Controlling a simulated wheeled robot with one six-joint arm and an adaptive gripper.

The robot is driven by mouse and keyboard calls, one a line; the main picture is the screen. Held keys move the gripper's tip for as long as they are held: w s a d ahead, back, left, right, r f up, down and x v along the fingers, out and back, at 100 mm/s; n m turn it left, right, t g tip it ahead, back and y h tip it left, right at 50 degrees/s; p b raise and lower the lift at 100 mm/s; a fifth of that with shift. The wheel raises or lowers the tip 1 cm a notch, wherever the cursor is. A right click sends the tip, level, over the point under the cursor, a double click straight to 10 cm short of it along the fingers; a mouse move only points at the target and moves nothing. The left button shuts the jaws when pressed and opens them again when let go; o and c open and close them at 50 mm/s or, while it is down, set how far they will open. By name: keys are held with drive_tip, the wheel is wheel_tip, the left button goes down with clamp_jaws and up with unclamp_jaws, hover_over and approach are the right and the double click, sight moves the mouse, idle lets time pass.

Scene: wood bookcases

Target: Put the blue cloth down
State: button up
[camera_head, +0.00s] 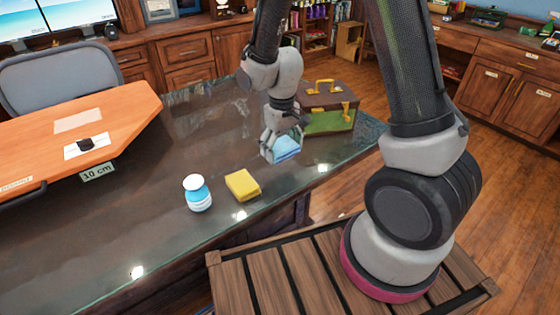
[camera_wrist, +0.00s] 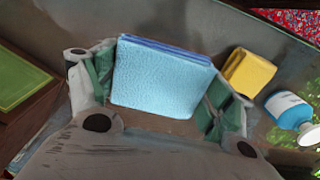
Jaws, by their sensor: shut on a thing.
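The blue cloth (camera_head: 286,148) is a folded, light blue block. My gripper (camera_head: 279,152) is shut on it, above or at the dark glass-topped table (camera_head: 220,125); I cannot tell whether the cloth touches the surface. In the wrist view the blue cloth (camera_wrist: 162,78) sits between the green-padded fingers of my gripper (camera_wrist: 160,85), with its broad face toward the camera.
A yellow sponge-like block (camera_head: 242,185) and a blue-and-white bottle (camera_head: 197,193) stand left of my gripper. A brown and green case (camera_head: 329,108) with yellow handle stands close behind right. An orange board (camera_head: 75,130) covers the left. Glass between is bare.

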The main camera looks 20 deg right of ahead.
sight(281, 169)
drive_tip(key=shift+f, duration=3.05)
drive_tip(key=shift+f, duration=0.15)
drive_tip(key=o, duration=1.3)
wheel_tip(281, 169, up, 12)
drive_tip(key=shift+f, duration=0.15)
drive_tip(key=shift+d+r, duration=0.1)
drive_tip(key=shift+r, duration=0.5)
drive_tip(key=s+d+r+m+t, duration=0.1)
drive_tip(key=s+d+r, duration=0.25)
drive_tip(key=r, duration=0.25)
drive_tip(key=s+d+r+m+t, duration=0.1)
drive_tip(key=s+d+r, duration=0.1)
drive_tip(key=d+r, duration=0.3)
drive_tip(key=s+d+r, duration=0.2)
drive_tip(key=s+r, duration=0.1)
drive_tip(key=s, duration=0.1)
drive_tip(key=s+d+r+m+t, duration=0.1)
drive_tip(key=s+d+r, duration=0.1)
drive_tip(key=s, duration=0.3)
drive_tip(key=s+d+r+t, duration=0.1)
drive_tip(key=s+d+r, duration=0.1)
drive_tip(key=s+r, duration=0.2)
drive_tip(key=shift+s+m, duration=0.25)
drive_tip(key=shift+m, duration=0.05)
